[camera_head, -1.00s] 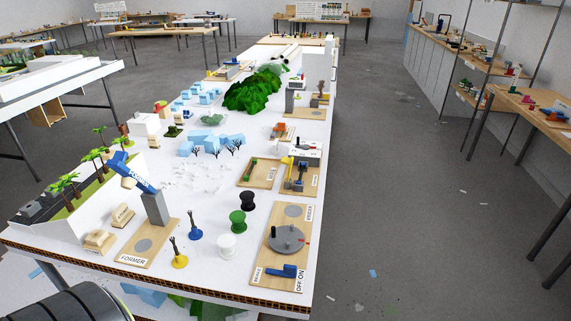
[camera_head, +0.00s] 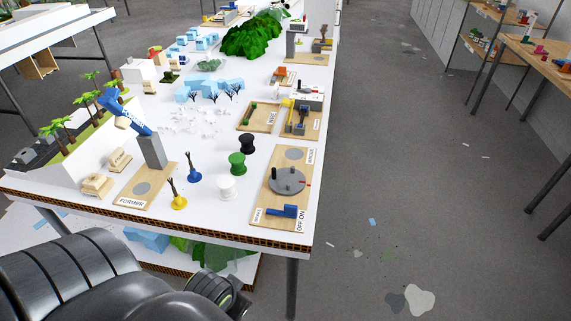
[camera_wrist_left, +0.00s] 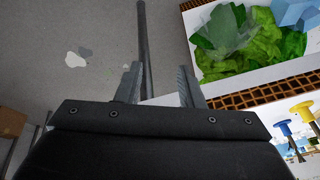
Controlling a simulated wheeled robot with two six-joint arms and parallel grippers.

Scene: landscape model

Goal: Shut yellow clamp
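The yellow clamp (camera_head: 179,202) stands upright on the white table near its front edge, with a round yellow base and thin dark prongs that look spread at the top. A similar blue clamp (camera_head: 194,177) stands just behind it to the right. Both seem to show upside down at the right edge of the left wrist view, the yellow one (camera_wrist_left: 307,110) beside the blue one (camera_wrist_left: 284,127). My left gripper (camera_wrist_left: 160,68) is open and empty, its two fingers apart, off the table's front edge. The head view shows my left arm low at the left, short of the clamp. My right gripper is not in view.
White (camera_head: 227,188), green (camera_head: 237,163) and black (camera_head: 247,143) spools stand right of the clamps. A wooden board marked FORMER (camera_head: 142,188) with a grey block and blue tool lies left. A board with a grey disc (camera_head: 287,181) lies right. Green foliage (camera_head: 205,253) sits on a lower shelf.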

